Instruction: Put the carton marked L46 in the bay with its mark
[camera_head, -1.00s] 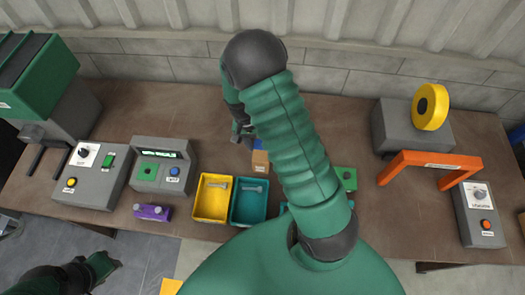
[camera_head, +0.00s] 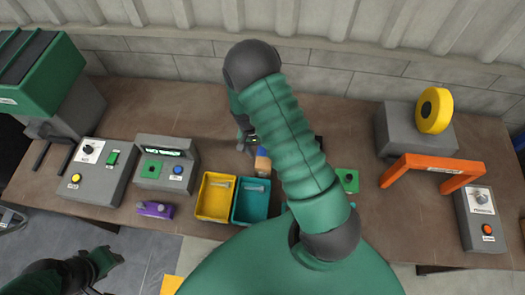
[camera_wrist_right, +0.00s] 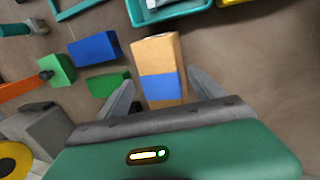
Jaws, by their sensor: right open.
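A tan carton with a blue band (camera_wrist_right: 160,62) lies between the fingers of my right gripper (camera_wrist_right: 160,92) in the right wrist view. The gripper is open, with a finger on either side of the carton; I cannot tell whether they touch it. In the head view the carton (camera_head: 263,163) is on the bench, just right of and below my right gripper (camera_head: 245,138). No L46 mark is readable on it. A bay with that mark cannot be made out. My left gripper (camera_head: 107,261) is low at the left, off the bench; its jaw state is unclear.
A yellow tray (camera_head: 201,208) and a teal tray (camera_head: 237,212) stand near the front edge. A blue block (camera_wrist_right: 93,48) and green blocks (camera_wrist_right: 57,68) lie beside the carton. An orange arch (camera_head: 430,161) and grey control boxes stand farther off. My right arm hides the middle bench.

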